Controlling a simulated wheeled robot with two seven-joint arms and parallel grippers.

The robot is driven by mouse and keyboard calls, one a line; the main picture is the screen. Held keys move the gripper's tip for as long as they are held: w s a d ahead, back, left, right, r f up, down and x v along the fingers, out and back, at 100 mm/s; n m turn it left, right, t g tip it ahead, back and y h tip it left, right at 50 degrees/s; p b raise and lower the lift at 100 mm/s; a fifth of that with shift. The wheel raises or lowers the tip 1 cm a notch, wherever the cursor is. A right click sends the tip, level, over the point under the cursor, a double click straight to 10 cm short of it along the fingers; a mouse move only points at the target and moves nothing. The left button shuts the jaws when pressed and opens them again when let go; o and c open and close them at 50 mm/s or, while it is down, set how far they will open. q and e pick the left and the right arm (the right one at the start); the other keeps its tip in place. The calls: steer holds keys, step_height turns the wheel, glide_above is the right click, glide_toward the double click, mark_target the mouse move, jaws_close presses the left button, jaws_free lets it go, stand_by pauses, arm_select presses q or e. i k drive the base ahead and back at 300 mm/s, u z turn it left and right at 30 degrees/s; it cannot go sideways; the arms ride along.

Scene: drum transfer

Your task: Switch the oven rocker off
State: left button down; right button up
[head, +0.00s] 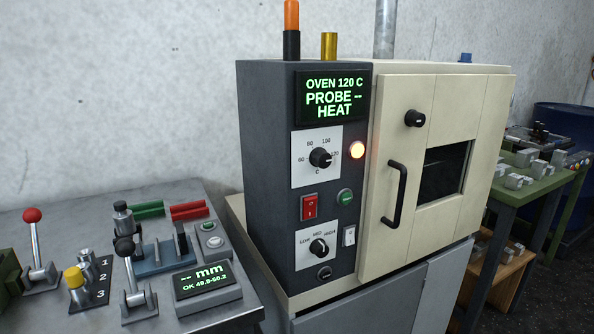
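The oven (435,185) stands in the middle of the head view, with a dark control panel on its left side. The red rocker (309,207) sits on the panel below the temperature knob (320,158); which side is pressed in is too small to tell. A small white rocker (349,236) is lower right of it, beside the LOW-MID-HIGH knob (319,247). The display (333,98) reads OVEN 120 C, PROBE --, HEAT. A green button (344,198) is right of the red rocker. Neither gripper shows.
The oven door (428,160) is shut, with a black handle (394,195). At left, a metal bench (225,275) holds levers, a gauge with a display (206,279) and red and green handles. At right, a green table (520,195) carries metal parts. Space before the panel is clear.

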mark_target(309, 203)
steer(key=u, duration=0.85)
steer(key=i, duration=0.35)
steer(key=z, duration=1.15)
